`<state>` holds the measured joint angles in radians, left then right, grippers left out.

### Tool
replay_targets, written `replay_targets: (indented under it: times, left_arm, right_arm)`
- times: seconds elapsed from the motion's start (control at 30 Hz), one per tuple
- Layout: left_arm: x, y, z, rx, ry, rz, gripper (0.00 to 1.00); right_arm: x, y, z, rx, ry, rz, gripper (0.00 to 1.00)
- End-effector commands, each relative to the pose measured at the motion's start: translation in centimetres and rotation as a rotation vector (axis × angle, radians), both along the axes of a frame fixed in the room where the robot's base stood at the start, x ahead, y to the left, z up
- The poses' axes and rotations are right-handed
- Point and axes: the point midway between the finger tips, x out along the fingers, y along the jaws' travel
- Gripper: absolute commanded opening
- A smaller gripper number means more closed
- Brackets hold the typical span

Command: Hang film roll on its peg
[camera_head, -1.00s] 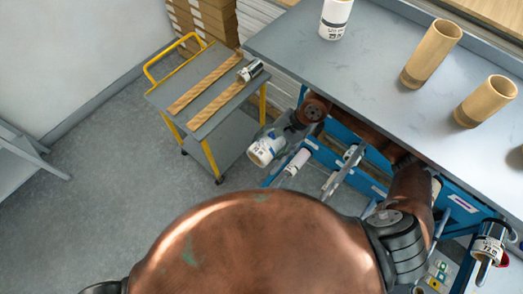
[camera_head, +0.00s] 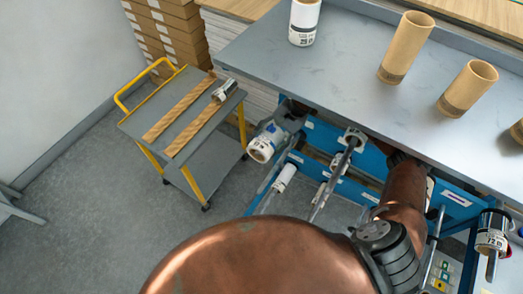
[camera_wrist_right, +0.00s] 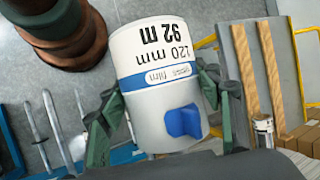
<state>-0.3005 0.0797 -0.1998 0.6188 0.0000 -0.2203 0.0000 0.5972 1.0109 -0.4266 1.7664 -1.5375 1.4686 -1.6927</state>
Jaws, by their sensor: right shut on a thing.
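The film roll (camera_wrist_right: 168,85) in the right wrist view is white with a blue band and "120 mm 92 m" print. A blue piece shows at its lower end. My right gripper (camera_wrist_right: 160,105) is shut on it, a finger on each side. In the head view the held roll (camera_head: 261,149) hangs from the right gripper (camera_head: 270,140), left of the blue rack. Metal pegs (camera_head: 333,180) stick out from the rack; they also show at the left of the wrist view (camera_wrist_right: 57,130). The roll is apart from them. My left gripper is out of view.
The blue rack (camera_head: 455,197) runs under the grey bench (camera_head: 330,75). A yellow-handled cart (camera_head: 208,150) stands left. A white roll (camera_head: 304,22) and brown tubes (camera_head: 405,47) stand on the bench.

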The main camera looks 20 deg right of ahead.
Motion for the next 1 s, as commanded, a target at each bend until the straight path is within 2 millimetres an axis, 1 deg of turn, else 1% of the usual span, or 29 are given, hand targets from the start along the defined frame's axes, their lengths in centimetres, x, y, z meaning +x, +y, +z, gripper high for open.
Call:
replay_targets:
  times: [0.03,0.3,0.8,1.0]
  left_arm:
    - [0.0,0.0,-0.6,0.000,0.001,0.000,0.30]
    - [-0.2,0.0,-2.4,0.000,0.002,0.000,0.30]
    - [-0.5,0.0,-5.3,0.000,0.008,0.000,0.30]
    - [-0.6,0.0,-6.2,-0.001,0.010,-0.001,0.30]
  right_arm:
    - [0.5,-0.4,-0.2,0.001,-0.002,-0.001,0.25]
    - [2.2,-2.7,-0.1,0.001,-0.002,-0.002,0.25]
    - [5.4,-6.7,-0.1,0.001,-0.001,-0.002,0.25]
    - [6.5,-8.2,-0.1,0.000,-0.001,-0.001,0.25]
